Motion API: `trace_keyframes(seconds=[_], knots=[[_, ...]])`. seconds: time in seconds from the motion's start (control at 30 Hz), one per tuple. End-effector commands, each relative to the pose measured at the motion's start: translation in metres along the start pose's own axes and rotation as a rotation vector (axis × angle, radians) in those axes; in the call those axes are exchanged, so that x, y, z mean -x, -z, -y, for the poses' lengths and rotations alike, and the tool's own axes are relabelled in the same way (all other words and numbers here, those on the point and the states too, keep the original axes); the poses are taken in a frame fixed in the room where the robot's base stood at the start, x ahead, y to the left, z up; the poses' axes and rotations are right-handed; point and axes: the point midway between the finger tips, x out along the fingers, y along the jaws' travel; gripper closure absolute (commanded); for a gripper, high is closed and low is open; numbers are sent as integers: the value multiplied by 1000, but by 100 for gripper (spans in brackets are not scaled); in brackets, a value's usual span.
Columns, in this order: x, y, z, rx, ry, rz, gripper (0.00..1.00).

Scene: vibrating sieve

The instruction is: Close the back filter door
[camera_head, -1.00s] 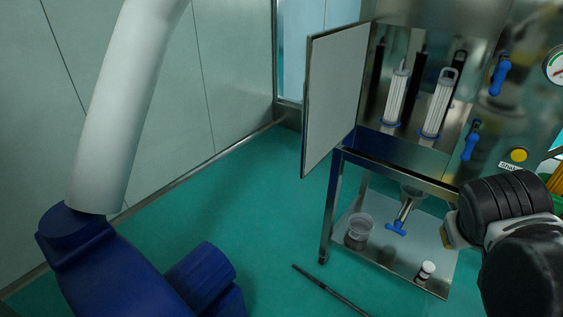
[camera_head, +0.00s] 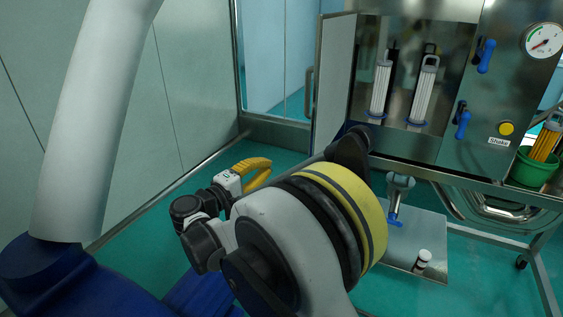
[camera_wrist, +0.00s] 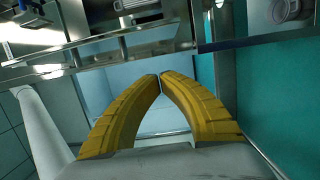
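The filter door (camera_head: 334,80) is a flat grey panel at the left side of the steel cabinet (camera_head: 440,85) in the head view. It stands open, and two white filter cartridges (camera_head: 381,88) show inside the cabinet. My arm covers the door's lower part. My gripper (camera_head: 262,166) has yellow fingers and is left of the door, below it in the picture and apart from it there. In the wrist view the fingertips (camera_wrist: 160,76) meet with nothing seen between them. Metal edges cross the top of the wrist view; I cannot tell which is the door.
Blue valve handles (camera_head: 485,56), a gauge (camera_head: 543,41) and a yellow button (camera_head: 506,128) are on the cabinet front. A green pot (camera_head: 533,170) stands at the right. Green floor (camera_head: 150,222) is open at left.

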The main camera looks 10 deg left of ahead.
Motion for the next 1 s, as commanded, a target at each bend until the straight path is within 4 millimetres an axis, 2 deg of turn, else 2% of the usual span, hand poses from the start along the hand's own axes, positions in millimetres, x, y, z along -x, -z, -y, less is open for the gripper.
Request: trace_keyframes(seconds=[0.17, 0.5, 0.7, 1.0], knots=[[-27, -2, 1, 0, 1, 4, 100], [-100, -2, 2, 0, 3, 5, 100], [-105, -30, 2, -1, 3, 3, 100], [-107, -40, 0, -1, 3, 1, 100]])
